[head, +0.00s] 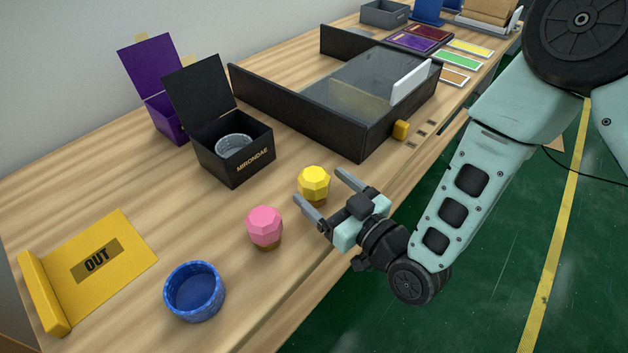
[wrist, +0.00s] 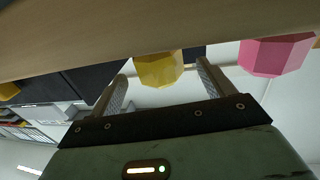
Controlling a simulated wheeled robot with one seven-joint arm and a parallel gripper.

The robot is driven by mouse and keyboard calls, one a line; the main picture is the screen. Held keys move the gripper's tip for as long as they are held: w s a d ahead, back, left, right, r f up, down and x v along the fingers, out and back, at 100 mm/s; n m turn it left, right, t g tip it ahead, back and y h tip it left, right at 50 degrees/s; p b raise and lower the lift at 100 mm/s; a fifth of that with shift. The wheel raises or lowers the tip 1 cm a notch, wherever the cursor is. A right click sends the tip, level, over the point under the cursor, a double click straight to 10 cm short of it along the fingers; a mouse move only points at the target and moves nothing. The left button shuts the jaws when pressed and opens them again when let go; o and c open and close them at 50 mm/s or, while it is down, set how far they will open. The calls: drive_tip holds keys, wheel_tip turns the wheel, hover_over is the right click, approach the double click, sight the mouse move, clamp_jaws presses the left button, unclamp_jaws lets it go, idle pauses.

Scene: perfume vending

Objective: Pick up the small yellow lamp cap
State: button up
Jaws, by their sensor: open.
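The small yellow faceted lamp cap (head: 314,182) stands on the wooden table near its front edge, on a narrower brown base. My gripper (head: 329,188) is open and empty, low over the table, with its two fingers pointing at the cap. In the wrist view, the yellow cap (wrist: 159,69) shows between and beyond the fingertips of my gripper (wrist: 163,72). I cannot tell whether it lies between the fingers in depth. A similar pink faceted cap (head: 264,227) stands to the left of the gripper; it also shows in the wrist view (wrist: 277,54).
A blue round dish (head: 194,291) and a yellow OUT board (head: 115,232) lie to the left. An open black box (head: 240,165) and a purple box (head: 164,117) stand behind.

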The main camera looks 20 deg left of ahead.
drive_tip(key=shift+x, duration=1.1)
drive_tip(key=shift+d, duration=0.1)
drive_tip(key=c, duration=1.1)
